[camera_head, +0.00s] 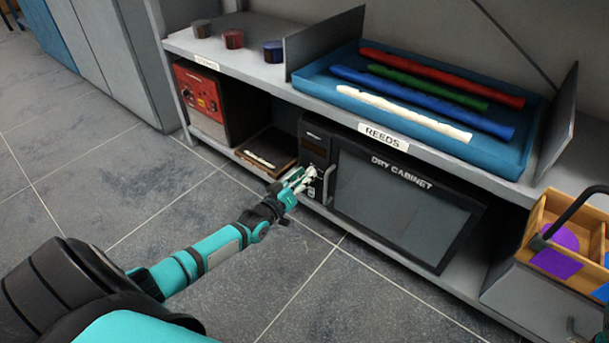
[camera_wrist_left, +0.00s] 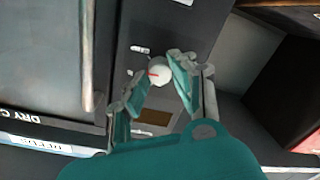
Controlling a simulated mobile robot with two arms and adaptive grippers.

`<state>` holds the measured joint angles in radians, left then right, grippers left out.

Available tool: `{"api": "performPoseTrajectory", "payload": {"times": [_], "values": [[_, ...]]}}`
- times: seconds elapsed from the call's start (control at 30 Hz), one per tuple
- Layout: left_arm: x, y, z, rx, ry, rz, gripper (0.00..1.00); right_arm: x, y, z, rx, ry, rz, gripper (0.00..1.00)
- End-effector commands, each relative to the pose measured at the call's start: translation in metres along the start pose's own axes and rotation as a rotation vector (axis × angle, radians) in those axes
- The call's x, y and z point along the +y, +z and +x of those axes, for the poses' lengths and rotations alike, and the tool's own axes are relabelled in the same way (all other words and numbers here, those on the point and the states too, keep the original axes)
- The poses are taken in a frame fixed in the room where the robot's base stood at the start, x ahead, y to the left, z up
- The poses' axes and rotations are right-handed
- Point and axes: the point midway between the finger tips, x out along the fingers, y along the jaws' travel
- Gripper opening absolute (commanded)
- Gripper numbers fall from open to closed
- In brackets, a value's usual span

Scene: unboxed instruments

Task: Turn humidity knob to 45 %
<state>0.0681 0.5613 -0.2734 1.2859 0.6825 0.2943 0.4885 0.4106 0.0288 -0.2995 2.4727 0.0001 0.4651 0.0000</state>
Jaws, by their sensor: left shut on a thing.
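The dry cabinet (camera_head: 405,205) is a dark unit on the lower shelf with a glass door and a narrow control panel at its left. The humidity knob (camera_wrist_left: 158,72) is round and white with a red pointer mark, seen in the left wrist view on the dark panel. My left gripper (camera_head: 306,178) is at this panel. In the left wrist view its two fingers (camera_wrist_left: 160,84) stand on either side of the knob and are shut on it. The scale marks and the reading cannot be made out.
The cabinet's door handle (camera_head: 327,185) is close to the right of my left gripper. The upper shelf, with a blue tray (camera_head: 310,76) of reeds, overhangs the cabinet. A red-fronted box (camera_head: 199,93) stands at the left. The floor (camera_head: 130,190) in front is clear.

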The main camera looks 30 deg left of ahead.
Motion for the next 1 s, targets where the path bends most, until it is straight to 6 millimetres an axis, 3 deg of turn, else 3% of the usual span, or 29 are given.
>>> {"api": "performPoseTrajectory", "payload": {"times": [0.5, 1.0], "values": [[-0.0011, -0.0007, 0.0002, -0.013, 0.0, -0.335, 0.0, 0.0004, 0.0013, -0.0019, -0.007, 0.003, 0.002, 0.4], [-0.0013, -0.0008, 0.0002, -0.015, 0.0, -0.397, 0.0, 0.0004, 0.0019, -0.002, -0.009, 0.004, 0.002, 0.4]]}}
